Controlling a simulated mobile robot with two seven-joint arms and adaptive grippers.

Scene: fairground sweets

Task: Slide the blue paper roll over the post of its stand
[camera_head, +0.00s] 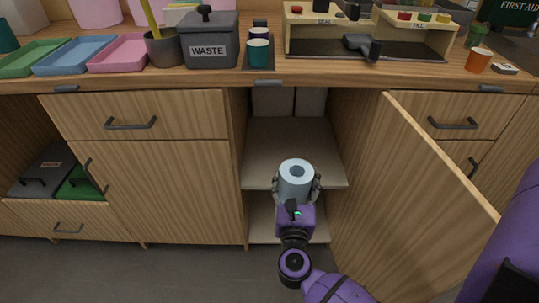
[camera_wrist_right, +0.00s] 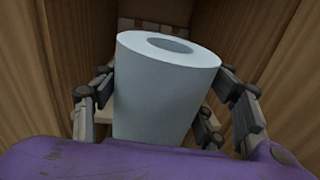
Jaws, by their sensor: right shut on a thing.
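The blue paper roll (camera_head: 296,173) is pale blue with a hollow core and stands upright in my right gripper (camera_head: 297,188), at the front of the open cupboard. In the right wrist view the roll (camera_wrist_right: 160,90) fills the middle, with the fingers of the right gripper (camera_wrist_right: 165,115) shut on it from both sides. Its core opening faces up and its lower end is hidden. I cannot make out the stand or its post in either view. My left gripper is not in view.
The cupboard has a shelf (camera_head: 290,145) with pale boxes at its back. Its open door (camera_head: 420,190) stands to the right of my right arm. The worktop above holds a waste bin (camera_head: 210,40), coloured trays, cups and a wooden rack (camera_head: 368,30).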

